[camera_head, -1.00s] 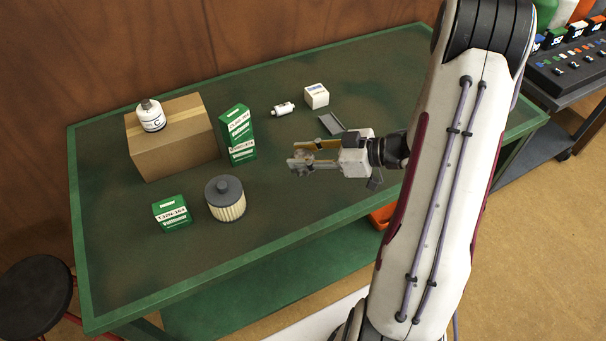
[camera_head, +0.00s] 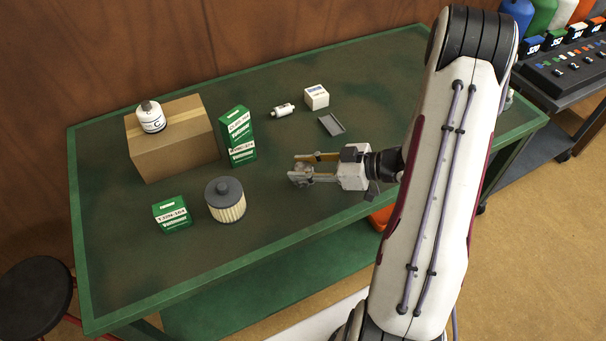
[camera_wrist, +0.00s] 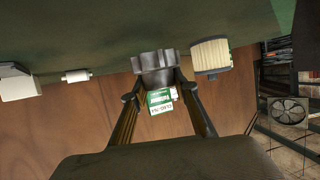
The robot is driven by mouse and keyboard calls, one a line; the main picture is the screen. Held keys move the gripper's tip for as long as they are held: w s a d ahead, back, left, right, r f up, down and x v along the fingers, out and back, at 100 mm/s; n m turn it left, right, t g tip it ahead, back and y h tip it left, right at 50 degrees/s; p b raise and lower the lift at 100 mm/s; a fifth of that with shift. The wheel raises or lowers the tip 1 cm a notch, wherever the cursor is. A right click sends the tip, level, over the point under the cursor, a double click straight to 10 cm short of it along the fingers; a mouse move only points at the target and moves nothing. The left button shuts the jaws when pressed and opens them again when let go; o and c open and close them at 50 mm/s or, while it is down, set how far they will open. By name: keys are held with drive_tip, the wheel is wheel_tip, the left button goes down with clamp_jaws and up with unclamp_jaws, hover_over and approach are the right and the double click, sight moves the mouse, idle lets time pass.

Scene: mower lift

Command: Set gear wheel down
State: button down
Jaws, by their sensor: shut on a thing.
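A small grey gear wheel (camera_head: 298,178) is between the fingertips of my gripper (camera_head: 303,168), over the middle of the green-edged table (camera_head: 300,242). In the wrist view the toothed grey gear wheel (camera_wrist: 154,66) fills the space between the two fingers of my gripper (camera_wrist: 156,88), which are shut on it. The gear is at or close above the tabletop; I cannot tell whether it touches.
Left of the gripper stand a cream filter (camera_head: 227,205), a green box (camera_head: 172,214), a tall green box (camera_head: 238,137) and a cardboard box (camera_head: 178,148). Behind lie a grey tray (camera_head: 331,124), a white cylinder (camera_head: 284,110) and a white box (camera_head: 317,97). The table's front area is clear.

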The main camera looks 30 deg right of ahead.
drive_tip(key=shift+f, duration=1.55)
drive_tip(key=shift+f, duration=0.1)
drive_tip(key=c, duration=1.6)
unclamp_jaws()
drive_tip(key=shift+s+d+r, duration=0.2)
drive_tip(key=shift+d, duration=0.05)
drive_tip(key=shift+v, duration=5.7)
drive_tip(key=shift+w, duration=0.15)
